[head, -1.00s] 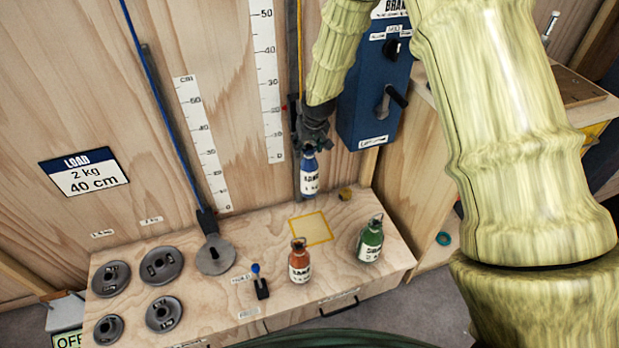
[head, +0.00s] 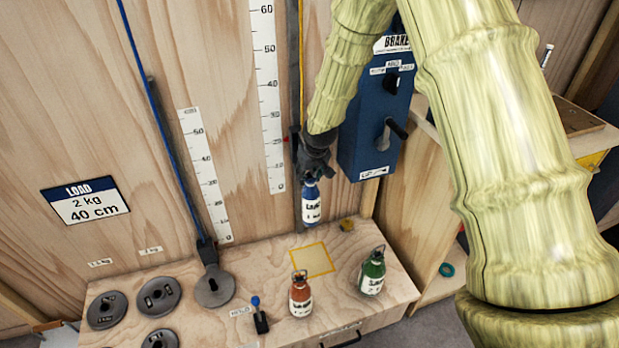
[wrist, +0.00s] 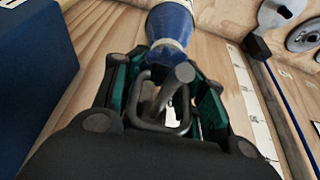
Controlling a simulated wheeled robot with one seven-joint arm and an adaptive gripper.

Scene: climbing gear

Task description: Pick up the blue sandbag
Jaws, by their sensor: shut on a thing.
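The blue sandbag (head: 312,203), a small blue bottle-shaped bag with a white label band, hangs upright under my gripper (head: 314,172) in the head view. It is clear above the wooden bench top. In the wrist view my gripper (wrist: 165,105) is closed around the metal loop at the top of the blue sandbag (wrist: 170,30). The lower part of the bag is cut off in that view.
An orange sandbag (head: 301,294) and a green sandbag (head: 372,273) stand on the bench (head: 215,318), near a yellow-outlined square (head: 312,260). Several weight discs (head: 158,296) lie left. A blue brake box (head: 378,120) is close right of my gripper.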

